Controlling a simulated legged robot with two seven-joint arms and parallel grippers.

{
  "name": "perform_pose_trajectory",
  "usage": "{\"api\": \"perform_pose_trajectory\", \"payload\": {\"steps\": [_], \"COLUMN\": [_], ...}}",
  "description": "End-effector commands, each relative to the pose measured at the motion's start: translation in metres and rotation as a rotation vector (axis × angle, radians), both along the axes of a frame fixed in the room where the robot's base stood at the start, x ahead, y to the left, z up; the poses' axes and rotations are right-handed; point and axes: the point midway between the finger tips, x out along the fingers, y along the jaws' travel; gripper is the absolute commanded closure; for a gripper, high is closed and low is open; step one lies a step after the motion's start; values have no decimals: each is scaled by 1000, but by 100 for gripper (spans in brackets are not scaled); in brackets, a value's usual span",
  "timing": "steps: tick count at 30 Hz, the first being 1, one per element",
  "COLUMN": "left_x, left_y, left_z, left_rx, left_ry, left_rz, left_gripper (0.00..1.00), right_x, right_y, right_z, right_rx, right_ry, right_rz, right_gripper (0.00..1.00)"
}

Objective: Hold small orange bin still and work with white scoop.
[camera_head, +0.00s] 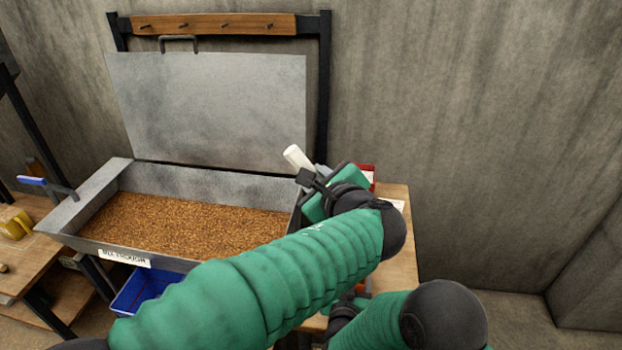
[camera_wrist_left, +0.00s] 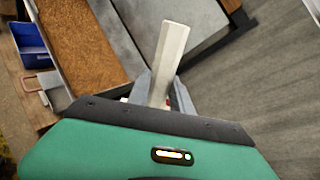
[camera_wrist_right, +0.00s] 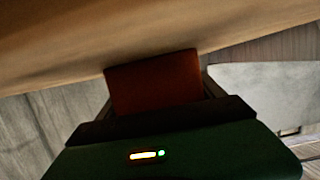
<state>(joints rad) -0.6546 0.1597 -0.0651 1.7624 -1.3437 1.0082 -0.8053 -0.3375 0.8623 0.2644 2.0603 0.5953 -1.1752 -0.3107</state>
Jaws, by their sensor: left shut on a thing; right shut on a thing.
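The white scoop (camera_head: 297,157) shows as a pale handle above the right end of the trough; the rest of it is hidden by my left gripper. My left gripper (camera_head: 312,178) is shut on the scoop, and the handle (camera_wrist_left: 170,55) stands up between its fingers (camera_wrist_left: 163,98) in the left wrist view. My right gripper (camera_wrist_right: 158,95) is shut on a dark orange-red piece (camera_wrist_right: 153,82), likely the small orange bin. A bit of orange (camera_head: 362,286) shows by my right gripper (camera_head: 347,305) in the head view; my left arm hides most of it.
A metal trough (camera_head: 185,262) full of brown grain (camera_head: 180,225) stands under a raised metal lid (camera_head: 210,100). A wooden table (camera_head: 400,250) with a red object (camera_head: 367,170) is at right. A blue bin (camera_head: 143,290) sits below the trough. A blue-handled tool (camera_head: 33,181) rests at its left end.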

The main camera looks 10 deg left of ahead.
Motion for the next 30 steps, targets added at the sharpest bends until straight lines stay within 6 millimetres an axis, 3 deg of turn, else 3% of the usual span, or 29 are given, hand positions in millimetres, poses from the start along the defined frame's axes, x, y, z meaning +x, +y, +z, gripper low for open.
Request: {"api": "perform_pose_trajectory", "payload": {"steps": [8,16,24,25,30], "left_x": [0,0,0,0,0], "left_y": [0,1,1,1,1], "left_z": [3,54,61,61,61], "left_rx": [-2,-3,-1,-1,-1], "left_ry": [-2,-4,0,0,0], "left_rz": [2,3,1,1,1], "left_gripper": [100,100,100,100,100], "right_x": [1,0,0,0,0], "right_y": [0,0,0,0,0], "right_z": [1,1,1,1,1], "right_rx": [0,0,0,0,0], "right_ry": [-2,-2,-3,-3,-2], "right_rz": [-1,-1,-1,0,0], "right_gripper": [80,80,80,19,0]}}
